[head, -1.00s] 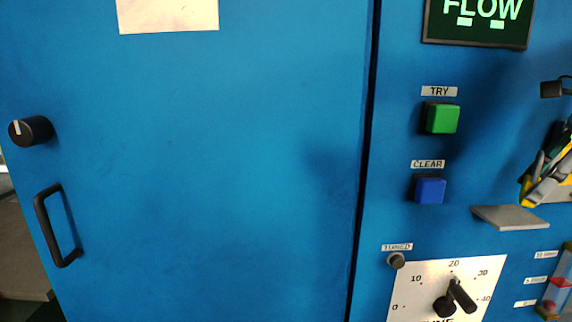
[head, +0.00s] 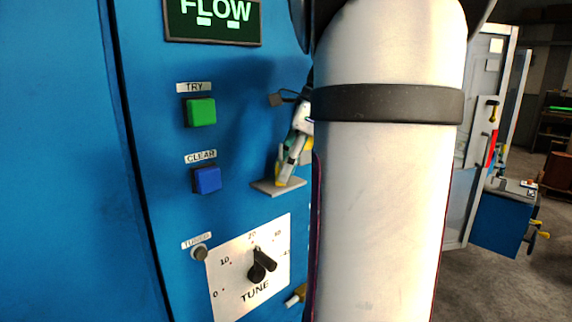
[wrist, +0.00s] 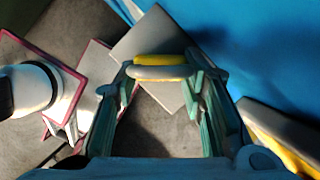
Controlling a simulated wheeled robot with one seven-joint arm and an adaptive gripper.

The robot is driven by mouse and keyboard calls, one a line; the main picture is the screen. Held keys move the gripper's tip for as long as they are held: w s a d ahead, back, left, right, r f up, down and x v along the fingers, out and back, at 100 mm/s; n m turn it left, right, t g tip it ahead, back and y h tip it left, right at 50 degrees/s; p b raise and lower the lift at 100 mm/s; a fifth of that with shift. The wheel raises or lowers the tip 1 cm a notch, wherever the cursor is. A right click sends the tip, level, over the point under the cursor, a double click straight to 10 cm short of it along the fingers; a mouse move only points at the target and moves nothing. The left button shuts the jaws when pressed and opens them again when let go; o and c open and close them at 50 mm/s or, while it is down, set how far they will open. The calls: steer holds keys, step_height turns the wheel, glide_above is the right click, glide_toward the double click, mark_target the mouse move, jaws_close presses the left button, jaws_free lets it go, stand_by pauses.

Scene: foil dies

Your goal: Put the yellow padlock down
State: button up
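My gripper (head: 288,160) is beside the blue panel, just above a small grey shelf (head: 262,187), and is partly hidden by my arm. In the wrist view, my gripper (wrist: 161,73) has its two fingertips closed on the sides of the yellow padlock (wrist: 160,60). The padlock shows a yellow body edge and a grey bar across it. The grey shelf (wrist: 143,40) lies behind and below the padlock in that view. I cannot tell whether the padlock touches the shelf. In the head view, only a little yellow shows at the fingertips.
The blue panel carries a green TRY button (head: 201,112), a blue CLEAR button (head: 207,180) and a TUNE dial (head: 260,264) left of and below the shelf. Open floor (head: 500,290) shows at right.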

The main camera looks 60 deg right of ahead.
steer(key=shift+o, duration=1.3)
steer(key=shift+r, duration=0.15)
steer(key=p+v, duration=0.1)
steer(key=v, duration=1.1)
steer(key=shift+d, duration=0.1)
